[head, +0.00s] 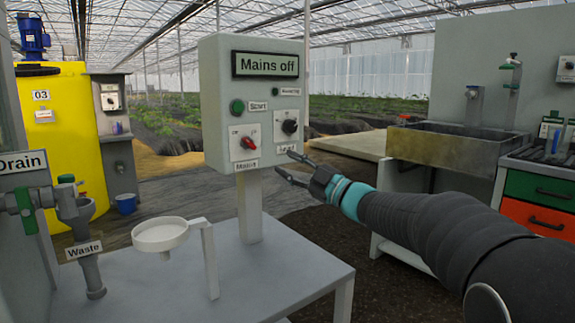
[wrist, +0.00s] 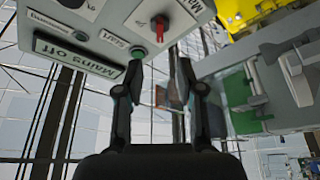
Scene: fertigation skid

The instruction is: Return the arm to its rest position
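My gripper (head: 284,168) is in front of the lower right of the grey control box (head: 213,75) in the head view. Its fingers are spread apart with nothing between them, and they also show in the wrist view (wrist: 165,85). The box's display (head: 265,65) reads "Mains off". A red rotary switch (head: 248,141) is labelled "Mains". A green button (head: 237,107) labelled "Start" and a black knob (head: 290,126) are on the same face. I cannot tell whether a fingertip touches the box.
The box stands on a post on a grey table (head: 270,285), with a white funnel holder (head: 160,235) on it. At left are a drain pipe (head: 88,255) and a yellow tank (head: 68,140). At right are a sink (head: 455,145) and a drawer cabinet (head: 540,190).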

